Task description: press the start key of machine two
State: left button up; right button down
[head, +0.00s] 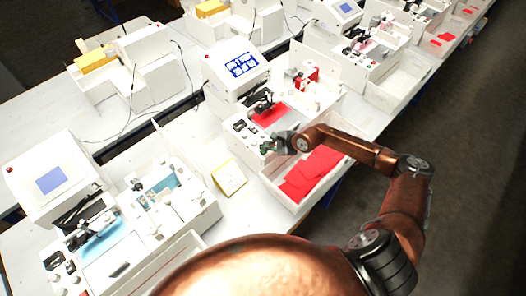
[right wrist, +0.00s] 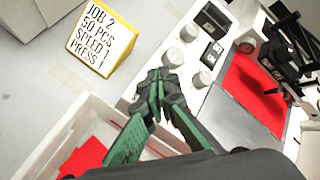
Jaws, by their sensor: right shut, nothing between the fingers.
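The pen plotter with red card (head: 270,115) stands mid-view, its screen (head: 244,66) lit blue. In the right wrist view its white control panel (right wrist: 187,96) carries white round knobs (right wrist: 190,32) and black switches (right wrist: 212,53). No number shows on the machine; which control is the start key I cannot tell. My right gripper (head: 268,147) is at the panel's front end; it also shows in the right wrist view (right wrist: 162,78), shut and empty. Its fingertips appear over the panel beside a white knob (right wrist: 173,58) and hide part of it; contact cannot be told. My left gripper is out of view.
A yellow-edged sign (right wrist: 103,35) reading "JOB 2, 50 PCS, SPEED 1, PRESS 1" stands left of the panel. A white bin (head: 284,200) with red cards lies in front of it. Another plotter with blue card (head: 100,240) stands at lower left. More machines stand behind.

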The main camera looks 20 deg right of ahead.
aim_at(264, 152)
jog(key=shift+f, duration=0.1)
dwell(0.7)
jog(key=shift+f+b, duration=0.35)
jog(key=shift+b, duration=0.2)
jog(key=shift+f+b, duration=0.4)
dwell(0.5)
jog(key=shift+r, duration=0.1)
dwell(0.3)
jog(key=shift+r+p, duration=0.4)
jog(key=shift+r, duration=0.35)
jog(key=shift+r+p, duration=1.35)
jog(key=shift+r, duration=1.2)
jog(key=shift+f, duration=0.1)
